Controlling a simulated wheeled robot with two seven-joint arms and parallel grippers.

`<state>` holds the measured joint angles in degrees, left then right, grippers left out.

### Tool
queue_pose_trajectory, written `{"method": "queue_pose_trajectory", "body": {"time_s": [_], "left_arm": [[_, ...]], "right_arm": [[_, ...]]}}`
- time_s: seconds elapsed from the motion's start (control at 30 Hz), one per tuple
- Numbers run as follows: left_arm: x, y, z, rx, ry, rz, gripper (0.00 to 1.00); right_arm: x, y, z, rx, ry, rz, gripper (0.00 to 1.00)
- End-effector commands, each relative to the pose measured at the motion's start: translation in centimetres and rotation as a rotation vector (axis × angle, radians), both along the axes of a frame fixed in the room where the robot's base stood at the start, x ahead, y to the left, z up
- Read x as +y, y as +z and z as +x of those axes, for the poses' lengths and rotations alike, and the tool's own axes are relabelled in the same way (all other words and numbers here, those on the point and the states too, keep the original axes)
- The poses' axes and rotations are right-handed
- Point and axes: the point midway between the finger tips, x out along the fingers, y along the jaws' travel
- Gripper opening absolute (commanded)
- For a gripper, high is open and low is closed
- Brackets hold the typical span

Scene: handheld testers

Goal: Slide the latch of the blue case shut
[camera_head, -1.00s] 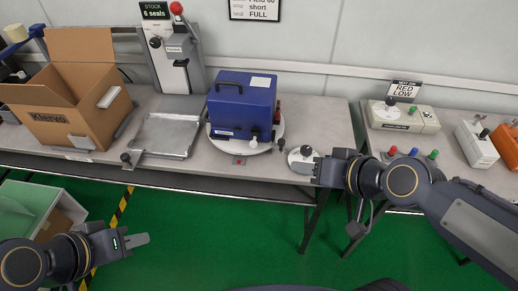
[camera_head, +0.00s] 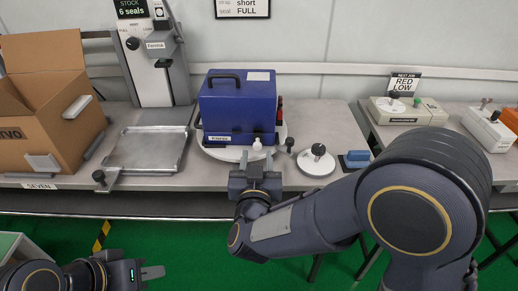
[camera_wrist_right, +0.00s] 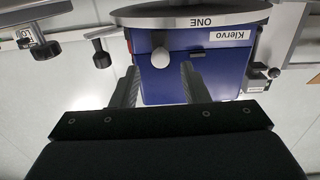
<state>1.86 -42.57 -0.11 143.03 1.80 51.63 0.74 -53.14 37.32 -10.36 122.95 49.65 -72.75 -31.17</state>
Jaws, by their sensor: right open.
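The blue case (camera_head: 238,105) stands upright on a round white turntable (camera_head: 212,150) on the bench, its handle on top. A white knob (camera_head: 257,144), apparently the latch's, sits low on its front; the wrist view shows the knob (camera_wrist_right: 161,57) beside a dark slot (camera_wrist_right: 210,52) on the case (camera_wrist_right: 190,75). My right gripper (camera_head: 256,168) is in front of the case, below the knob. In the wrist view its open fingers (camera_wrist_right: 158,85) point at the case, with the knob between their lines and not gripped. My left gripper (camera_head: 153,272) is low at left, away from the bench; its jaw gap is unclear.
Left of the case are a metal tray (camera_head: 147,149), a lever press (camera_head: 155,50) and a cardboard box (camera_head: 50,105). Right of it are a dark knob (camera_head: 290,143), a white dial (camera_head: 317,160) and a small blue block (camera_head: 356,159). Testers (camera_head: 408,111) stand further right.

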Motion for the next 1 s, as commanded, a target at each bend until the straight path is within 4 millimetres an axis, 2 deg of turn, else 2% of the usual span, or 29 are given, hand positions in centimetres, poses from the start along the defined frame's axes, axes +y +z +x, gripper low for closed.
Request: {"method": "queue_pose_trajectory", "body": {"time_s": [0.1,0.3,0.67,1.0], "left_arm": [[0.0,-0.2,0.0,0.0,0.0,0.0,0.25],[0.0,-0.4,0.0,0.0,0.0,0.0,0.25],[0.0,-0.4,0.0,0.0,0.0,0.0,0.25],[0.0,-0.4,0.0,0.0,0.0,0.0,0.25]], "right_arm": [[-0.1,-0.1,2.1,0.0,-0.003,0.002,0.41],[-0.2,-0.1,4.5,0.001,0.0,0.002,0.41],[-0.2,0.0,5.2,0.002,0.003,0.002,0.41],[-0.2,0.0,5.2,0.001,0.002,0.002,0.0]]}}
